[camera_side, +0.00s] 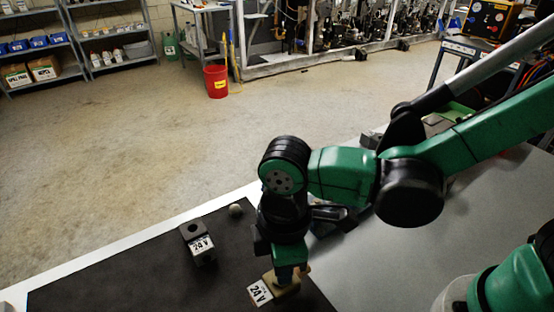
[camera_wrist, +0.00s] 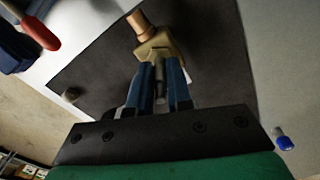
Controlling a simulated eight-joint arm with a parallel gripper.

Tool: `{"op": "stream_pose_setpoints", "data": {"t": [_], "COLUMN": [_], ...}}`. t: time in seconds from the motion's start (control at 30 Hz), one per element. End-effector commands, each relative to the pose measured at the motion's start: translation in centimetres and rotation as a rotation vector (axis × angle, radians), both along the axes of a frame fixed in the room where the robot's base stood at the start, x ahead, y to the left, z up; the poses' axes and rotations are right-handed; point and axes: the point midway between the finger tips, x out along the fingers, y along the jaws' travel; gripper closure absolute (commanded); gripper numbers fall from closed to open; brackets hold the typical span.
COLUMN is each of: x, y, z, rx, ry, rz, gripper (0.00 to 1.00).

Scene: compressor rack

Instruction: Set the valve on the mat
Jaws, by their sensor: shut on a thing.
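The valve, with a brass body and a copper stub, is at the lower middle of the side view (camera_side: 288,285) and at the top middle of the wrist view (camera_wrist: 155,47). My gripper (camera_side: 284,270) points down and is shut on it; its blue fingers (camera_wrist: 160,72) flank a dark stem below the brass body. A white "24 V" label (camera_side: 260,292) shows beside the valve. The dark mat (camera_side: 120,275) lies under it and also shows in the wrist view (camera_wrist: 100,80). Whether the valve touches the mat I cannot tell.
A black block with a "24 V" label (camera_side: 198,244) stands on the mat, left of my gripper. A small round grey object (camera_side: 235,210) lies near the mat's far edge. A red-handled tool (camera_wrist: 40,32) shows in the wrist view. The mat's left part is clear.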

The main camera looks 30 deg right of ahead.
Motion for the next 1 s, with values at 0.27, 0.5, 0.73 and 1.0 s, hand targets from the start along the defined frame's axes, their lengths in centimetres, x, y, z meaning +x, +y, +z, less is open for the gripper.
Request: {"op": "stream_pose_setpoints", "data": {"t": [0.27,0.5,0.73,1.0], "x": [-0.03,-0.02,-0.03,-0.04], "y": [-0.03,-0.01,-0.02,-0.04], "z": [-1.1,-1.39,-1.36,-1.06], "rx": [0.0,0.0,0.0,0.0], "ry": [0.0,0.0,0.0,0.0], "rz": [0.0,0.0,0.0,0.0], "gripper": [1.0,1.0,0.53,0.53]}}
